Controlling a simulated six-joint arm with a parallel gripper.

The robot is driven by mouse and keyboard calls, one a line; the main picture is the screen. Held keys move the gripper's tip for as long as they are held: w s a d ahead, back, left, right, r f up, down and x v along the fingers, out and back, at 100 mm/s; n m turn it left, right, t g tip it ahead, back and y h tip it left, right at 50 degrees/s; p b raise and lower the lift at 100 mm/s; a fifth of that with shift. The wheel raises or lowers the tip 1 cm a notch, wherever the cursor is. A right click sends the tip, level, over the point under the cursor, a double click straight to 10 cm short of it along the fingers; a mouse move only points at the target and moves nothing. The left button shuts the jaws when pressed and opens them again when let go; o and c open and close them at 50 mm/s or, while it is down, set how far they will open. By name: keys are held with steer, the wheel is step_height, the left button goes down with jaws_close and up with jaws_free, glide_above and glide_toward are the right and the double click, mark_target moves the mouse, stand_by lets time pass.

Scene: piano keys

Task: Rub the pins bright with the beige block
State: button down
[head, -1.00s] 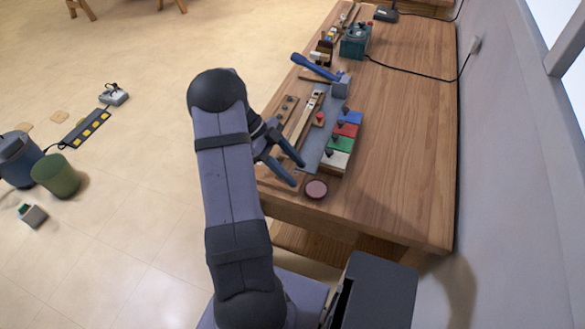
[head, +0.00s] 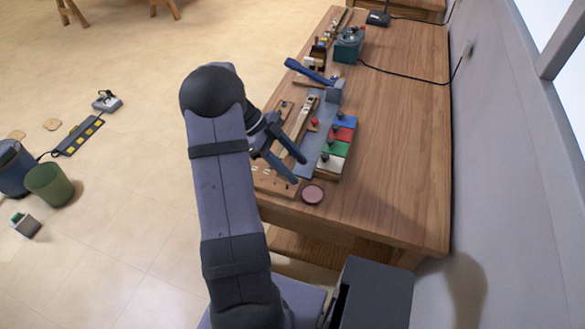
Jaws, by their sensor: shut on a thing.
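My gripper (head: 300,171) is over the near left end of the bench, its two dark blue fingers spread apart around something. The beige block is not clearly visible; the fingers and arm hide what lies between them. A wooden rail (head: 275,185) with a few small pale pins lies below and left of the fingers, partly hidden by my arm. I cannot tell whether the held thing touches a pin.
A grey strip (head: 313,150) and blue, red, green and white blocks (head: 341,134) lie right of my gripper. The bench's right side (head: 400,150) is clear.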

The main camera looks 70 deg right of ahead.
steer(key=shift+r+p, duration=0.7)
steer(key=shift+r, duration=1.15)
steer(key=shift+w, duration=0.35)
steer(key=w+a+r+n+t+h, duration=0.2)
steer(key=w+a+n+t+h, duration=0.15)
steer(key=w+n, duration=0.4)
steer(key=w+a+r+n+t+h, duration=0.15)
steer(key=w+a+n, duration=0.25)
steer(key=w, duration=0.6)
steer(key=w+a+r+n+t+h, duration=0.1)
steer(key=w+a+n+t+h, duration=0.25)
steer(key=w+n, duration=0.4)
steer(key=w+a+n+t+y, duration=0.2)
steer(key=w+a+n, duration=0.1)
steer(key=a, duration=0.7)
steer(key=w+a+r+n+t+y, duration=0.1)
steer(key=w+a+n+t+y, duration=0.1)
steer(key=a+n, duration=0.4)
steer(key=w+a+r+n+t+y, duration=0.1)
steer(key=w+a+n+t+y, duration=0.1)
steer(key=a, duration=1.1)
steer(key=shift+w+a+n+t, duration=0.4)
steer(key=shift+w+n+t, duration=0.35)
steer(key=shift+w+n, duration=0.4)
